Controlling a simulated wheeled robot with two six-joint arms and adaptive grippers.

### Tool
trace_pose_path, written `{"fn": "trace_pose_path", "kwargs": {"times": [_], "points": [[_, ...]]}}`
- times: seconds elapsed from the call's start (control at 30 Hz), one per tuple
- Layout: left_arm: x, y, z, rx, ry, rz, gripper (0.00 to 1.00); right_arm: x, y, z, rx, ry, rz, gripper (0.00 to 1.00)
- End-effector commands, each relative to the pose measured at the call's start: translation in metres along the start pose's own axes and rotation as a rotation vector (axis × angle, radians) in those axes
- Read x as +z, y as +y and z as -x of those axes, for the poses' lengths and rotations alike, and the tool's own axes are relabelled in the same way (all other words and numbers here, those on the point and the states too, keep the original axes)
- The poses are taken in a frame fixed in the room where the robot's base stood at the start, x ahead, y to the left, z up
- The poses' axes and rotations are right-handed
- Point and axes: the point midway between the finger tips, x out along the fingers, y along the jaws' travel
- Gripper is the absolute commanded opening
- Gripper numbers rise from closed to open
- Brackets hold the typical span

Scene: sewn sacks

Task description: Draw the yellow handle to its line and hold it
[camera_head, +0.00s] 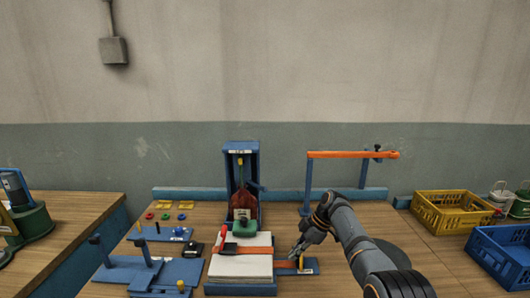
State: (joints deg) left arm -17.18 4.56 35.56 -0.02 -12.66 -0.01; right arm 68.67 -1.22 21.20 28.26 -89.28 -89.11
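A small yellow handle (301,262) stands upright on a blue plate (312,268) to the right of the white sack-like block. I see no clear grip on the handle, and the fingers are too small to tell open from shut. A line for the handle cannot be made out. My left gripper is out of view.
A blue upright frame (229,170) holds a brown sack (243,205) behind the block. An orange bar (350,154) on a blue post stands behind my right arm. Blue fixtures (150,272) fill the front left. A yellow crate (452,212) and a blue crate (500,258) are at right.

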Motion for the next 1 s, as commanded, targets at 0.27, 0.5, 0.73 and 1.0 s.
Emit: {"fn": "trace_pose_path", "kwargs": {"times": [0.27, 0.5, 0.73, 1.0], "points": [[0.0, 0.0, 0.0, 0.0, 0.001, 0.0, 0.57, 0.015, 0.0, 0.006, -0.001, -0.004, -0.004, 0.0], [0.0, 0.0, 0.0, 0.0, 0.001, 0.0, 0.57, 0.021, -0.001, 0.009, -0.003, -0.004, -0.003, 0.0], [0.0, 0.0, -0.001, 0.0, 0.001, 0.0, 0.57, 0.021, -0.001, 0.009, -0.003, -0.004, -0.004, 0.0], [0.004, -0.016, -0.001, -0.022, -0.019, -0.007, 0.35, 0.021, -0.001, 0.008, -0.004, -0.005, -0.004, 0.0]]}}
